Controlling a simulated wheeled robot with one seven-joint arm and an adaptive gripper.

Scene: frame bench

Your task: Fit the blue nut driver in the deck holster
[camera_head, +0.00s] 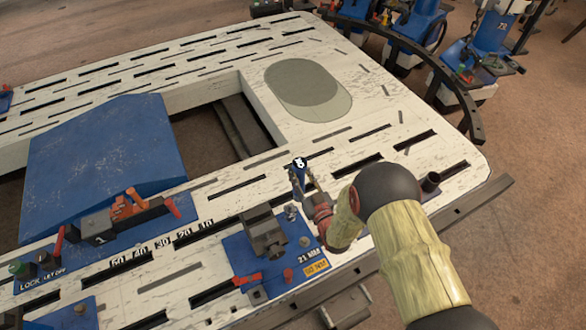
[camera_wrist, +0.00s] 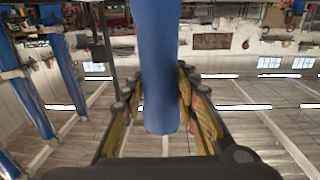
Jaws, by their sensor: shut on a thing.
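My gripper (camera_head: 303,185) is shut on the blue nut driver, a little above the slotted white deck. The driver's dark blue end with a white marking (camera_head: 299,163) shows at the gripper in the head view. In the wrist view, the long blue handle (camera_wrist: 160,70) stands between the two fingers (camera_wrist: 160,108); most of its shaft is hidden in the head view. A short dark open tube (camera_head: 430,182), apparently the deck holster, stands upright near the deck's right front edge, to the right of my gripper and apart from it.
A blue plate with a grey clamp block (camera_head: 265,235) and a red lever lies just left of my gripper. A blue ramp (camera_head: 100,150) and a rectangular opening lie farther left. The slotted deck (camera_head: 400,120) is clear at right.

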